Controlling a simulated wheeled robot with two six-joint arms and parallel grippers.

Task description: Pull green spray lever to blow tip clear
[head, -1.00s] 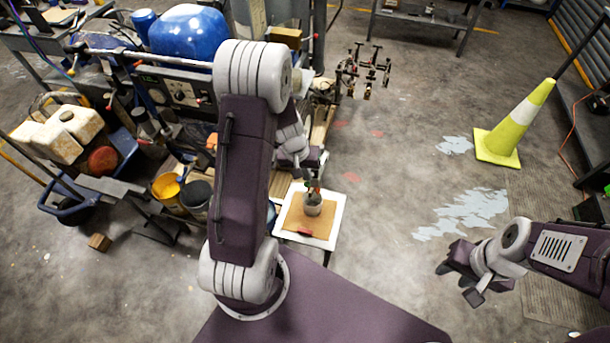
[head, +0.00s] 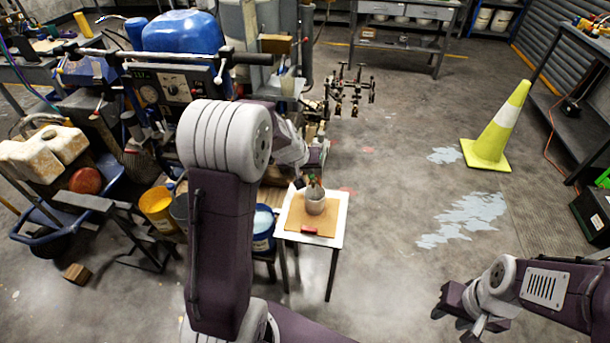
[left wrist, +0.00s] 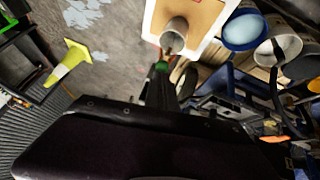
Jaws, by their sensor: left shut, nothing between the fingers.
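My left gripper (left wrist: 160,88) is shut and empty in the left wrist view, seen as a dark narrow shape pointing toward the cup. A small green part (left wrist: 162,66) shows right at its tip; I cannot tell whether they touch, or whether it is the spray lever. In the head view my left arm hides much of the striper (head: 178,82), a machine with gauges and a blue tank. A grey cup (head: 315,203), also in the left wrist view (left wrist: 175,30), stands on a board with small green and red bits above its rim. My right gripper (head: 455,310) is open and empty at lower right.
The cup's board (head: 300,222) lies on a small white table (head: 335,232). Yellow (head: 160,207) and blue (head: 263,230) buckets stand left of it. A yellow cone (head: 497,130) and a metal rack of clamps (head: 350,92) stand beyond.

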